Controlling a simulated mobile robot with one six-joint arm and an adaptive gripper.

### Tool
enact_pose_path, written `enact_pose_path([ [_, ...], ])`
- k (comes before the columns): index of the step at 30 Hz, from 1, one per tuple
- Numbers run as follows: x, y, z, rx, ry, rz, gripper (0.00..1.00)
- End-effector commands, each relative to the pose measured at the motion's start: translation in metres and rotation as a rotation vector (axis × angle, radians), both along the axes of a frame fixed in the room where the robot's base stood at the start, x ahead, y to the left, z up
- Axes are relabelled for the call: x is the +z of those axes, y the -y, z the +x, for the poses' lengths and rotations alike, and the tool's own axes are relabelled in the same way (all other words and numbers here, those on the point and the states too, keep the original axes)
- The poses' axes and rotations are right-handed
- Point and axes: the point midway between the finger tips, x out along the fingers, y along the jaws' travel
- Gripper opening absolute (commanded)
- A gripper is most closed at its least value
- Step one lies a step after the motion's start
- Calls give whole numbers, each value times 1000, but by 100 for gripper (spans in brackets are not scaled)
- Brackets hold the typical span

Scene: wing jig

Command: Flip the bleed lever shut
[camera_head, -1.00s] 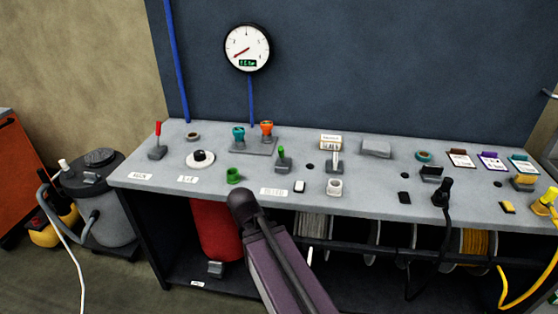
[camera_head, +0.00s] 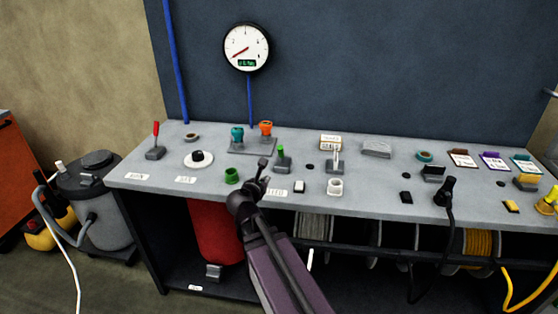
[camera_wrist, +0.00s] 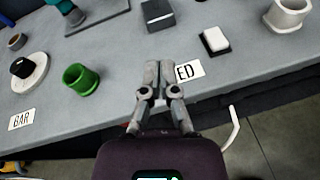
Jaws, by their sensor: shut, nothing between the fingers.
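The green-tipped lever (camera_head: 281,154) stands nearly upright on a small grey base (camera_head: 283,166), behind a white label (camera_head: 275,192). In the wrist view the label (camera_wrist: 189,71) shows the letters "ED"; my fingers cover the rest. The lever's grey base (camera_wrist: 157,14) shows at that view's top edge, its handle cut off. My gripper (camera_head: 262,171) is over the bench's front part, left of and nearer than the lever, apart from it. In the wrist view my gripper (camera_wrist: 158,70) has its fingertips together and empty.
A green cup (camera_head: 232,175) stands just left of my gripper. A white button (camera_head: 299,186) and a white cup (camera_head: 335,186) are to its right. A metal toggle (camera_head: 335,161) stands right of the lever. A red-handled lever (camera_head: 156,137) is at the bench's left end.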

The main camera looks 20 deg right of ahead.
Motion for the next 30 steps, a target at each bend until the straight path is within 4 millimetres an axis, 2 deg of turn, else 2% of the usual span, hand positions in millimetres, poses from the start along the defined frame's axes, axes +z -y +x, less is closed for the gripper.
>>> enact_pose_path([
  [6,5,-1,4,41,-29,-82,0],
  [20,3,1,8,41,-29,-79,0],
  [30,-7,22,32,40,-29,-79,0],
])
